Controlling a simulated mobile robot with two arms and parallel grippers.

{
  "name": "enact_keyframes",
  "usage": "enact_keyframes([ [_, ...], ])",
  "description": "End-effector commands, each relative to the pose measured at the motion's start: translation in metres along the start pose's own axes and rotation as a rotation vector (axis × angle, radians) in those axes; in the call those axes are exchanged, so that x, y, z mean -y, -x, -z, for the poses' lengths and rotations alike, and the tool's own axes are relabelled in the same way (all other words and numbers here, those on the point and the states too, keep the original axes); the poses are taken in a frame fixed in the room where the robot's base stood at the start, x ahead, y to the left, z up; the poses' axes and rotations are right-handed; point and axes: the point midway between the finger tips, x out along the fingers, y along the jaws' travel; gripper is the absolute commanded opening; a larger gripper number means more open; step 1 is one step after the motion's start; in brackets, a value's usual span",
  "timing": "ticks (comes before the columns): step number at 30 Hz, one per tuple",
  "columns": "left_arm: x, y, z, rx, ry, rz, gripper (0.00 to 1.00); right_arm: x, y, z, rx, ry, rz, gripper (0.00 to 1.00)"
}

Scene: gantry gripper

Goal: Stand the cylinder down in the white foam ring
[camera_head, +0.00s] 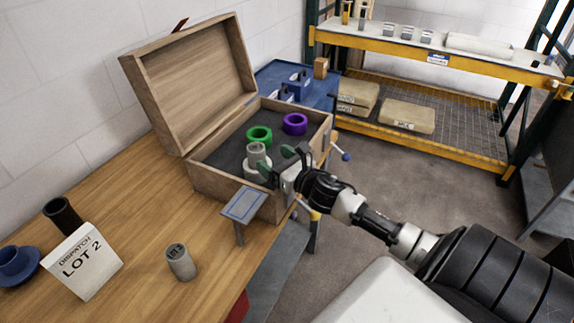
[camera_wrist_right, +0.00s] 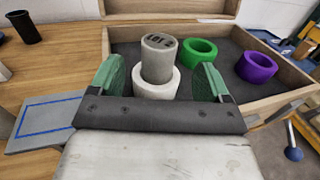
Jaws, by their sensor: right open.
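A grey cylinder (camera_head: 257,152) with dark lettering on its top stands upright in the white foam ring (camera_head: 252,172) inside the open wooden case. In the right wrist view the cylinder (camera_wrist_right: 158,62) rises from the ring (camera_wrist_right: 156,88), whose front rim hides its base. My right gripper (camera_head: 277,161) is open. Its green-padded fingers (camera_wrist_right: 159,80) are on either side of the cylinder, with visible gaps and no contact. My left gripper is not in view.
A green ring (camera_head: 259,135) and a purple ring (camera_head: 295,124) sit in the dark foam behind. The raised lid (camera_head: 195,80) stands at the left. A second grey cylinder (camera_head: 181,263), a LOT 2 card (camera_head: 83,262) and a black cup (camera_head: 62,216) stand on the bench.

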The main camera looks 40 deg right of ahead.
Motion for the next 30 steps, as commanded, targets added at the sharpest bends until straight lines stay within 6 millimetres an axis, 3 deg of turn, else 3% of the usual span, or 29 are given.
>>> enact_keyframes([
  [3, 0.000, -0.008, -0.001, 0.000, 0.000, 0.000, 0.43, -0.001, 0.022, 0.003, -0.003, 0.002, -0.001, 0.78],
  [9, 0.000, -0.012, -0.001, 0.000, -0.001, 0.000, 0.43, 0.000, 0.042, 0.001, -0.001, 0.000, 0.000, 0.78],
  [30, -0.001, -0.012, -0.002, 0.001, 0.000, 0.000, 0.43, -0.001, 0.046, 0.000, -0.002, -0.009, 0.003, 0.78],
])
